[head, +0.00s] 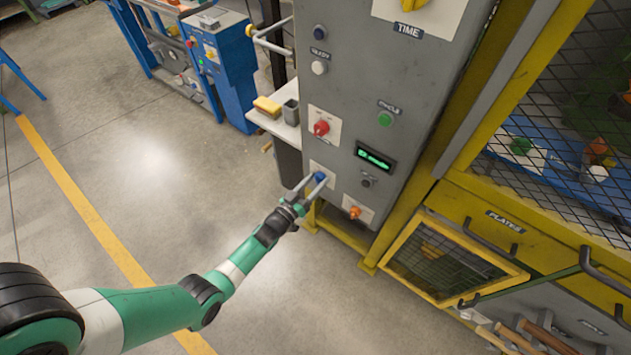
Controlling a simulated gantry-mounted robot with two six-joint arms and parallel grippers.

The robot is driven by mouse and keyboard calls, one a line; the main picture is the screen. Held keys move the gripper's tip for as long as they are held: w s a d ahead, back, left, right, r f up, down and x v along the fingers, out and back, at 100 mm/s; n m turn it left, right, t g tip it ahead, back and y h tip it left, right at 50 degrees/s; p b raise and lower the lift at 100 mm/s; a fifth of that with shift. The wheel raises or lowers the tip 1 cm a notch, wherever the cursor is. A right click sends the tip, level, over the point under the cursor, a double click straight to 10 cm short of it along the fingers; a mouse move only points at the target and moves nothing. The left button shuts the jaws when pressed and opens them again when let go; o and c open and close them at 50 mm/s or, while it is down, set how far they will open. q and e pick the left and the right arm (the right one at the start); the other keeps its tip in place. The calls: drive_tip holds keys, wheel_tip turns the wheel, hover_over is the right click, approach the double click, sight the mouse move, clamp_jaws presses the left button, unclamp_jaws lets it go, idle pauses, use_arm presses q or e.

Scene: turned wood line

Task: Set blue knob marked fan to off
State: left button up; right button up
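The blue knob (320,177) sits on a pale plate low on the left part of the grey control panel (345,120). Its label is too small to read here, and the knob is partly covered by my fingers. My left gripper (313,183) reaches up to it from the lower left, with its two fingers apart, one on each side of the knob. I cannot tell whether the fingers touch the knob. My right gripper is not in view.
A red knob (321,128) is above and an orange knob (354,212) is below right. A green button (385,119) and a lit display (374,159) are on the panel. A yellow-framed mesh door (455,262) stands at the right.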

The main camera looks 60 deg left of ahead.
use_arm(q)
drive_tip(key=shift+o, duration=0.9)
drive_tip(key=shift+s, duration=0.15)
drive_tip(key=p+v, duration=0.4)
drive_tip(key=v, duration=0.7)
drive_tip(key=shift+s, duration=0.15)
